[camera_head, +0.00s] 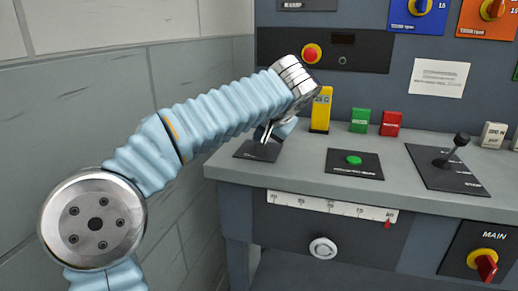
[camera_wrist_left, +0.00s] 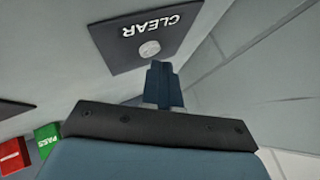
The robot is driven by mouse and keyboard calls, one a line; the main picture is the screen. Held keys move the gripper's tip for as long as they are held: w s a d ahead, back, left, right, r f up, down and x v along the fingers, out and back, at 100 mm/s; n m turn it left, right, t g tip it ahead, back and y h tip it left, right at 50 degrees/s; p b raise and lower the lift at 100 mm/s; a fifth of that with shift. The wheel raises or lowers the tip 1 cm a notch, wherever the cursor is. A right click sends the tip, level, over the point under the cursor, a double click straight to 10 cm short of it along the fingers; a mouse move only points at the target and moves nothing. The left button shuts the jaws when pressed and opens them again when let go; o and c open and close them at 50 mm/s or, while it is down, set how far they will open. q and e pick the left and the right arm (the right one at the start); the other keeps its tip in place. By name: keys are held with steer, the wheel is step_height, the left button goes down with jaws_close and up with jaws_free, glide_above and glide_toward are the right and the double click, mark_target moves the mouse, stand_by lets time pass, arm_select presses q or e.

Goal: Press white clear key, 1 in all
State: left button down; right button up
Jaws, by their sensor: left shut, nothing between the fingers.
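The white clear key (camera_wrist_left: 149,49) is a small round button on a dark plate (camera_wrist_left: 120,36) lettered CLEAR, in the left wrist view. In the head view the plate (camera_head: 246,152) lies on the left end of the grey bench, and the key is hidden by my gripper. My left gripper (camera_head: 264,136) points down over this plate, shut and empty. In the left wrist view its fingertips (camera_wrist_left: 160,66) show just beside the key; I cannot tell whether they touch it. My right gripper is not in view.
The bench (camera_head: 300,165) also bears a yellow block (camera_head: 321,110), a green block (camera_head: 360,120), a red block (camera_head: 390,123), a green button (camera_head: 354,160) and a black lever (camera_head: 455,148). A grey wall (camera_head: 80,120) stands close on the left.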

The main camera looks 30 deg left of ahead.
arm_select(q)
steer(key=shift+f+b, duration=0.35)
steer(key=shift+f, duration=0.25)
stand_by(0.6)
steer(key=shift+r, duration=0.15)
steer(key=shift+r+p, duration=0.8)
steer(key=shift+p, duration=0.1)
step_height(320, 180, up, 5)
steer(key=p, duration=0.4)
steer(key=shift+p, duration=0.4)
stand_by(0.4)
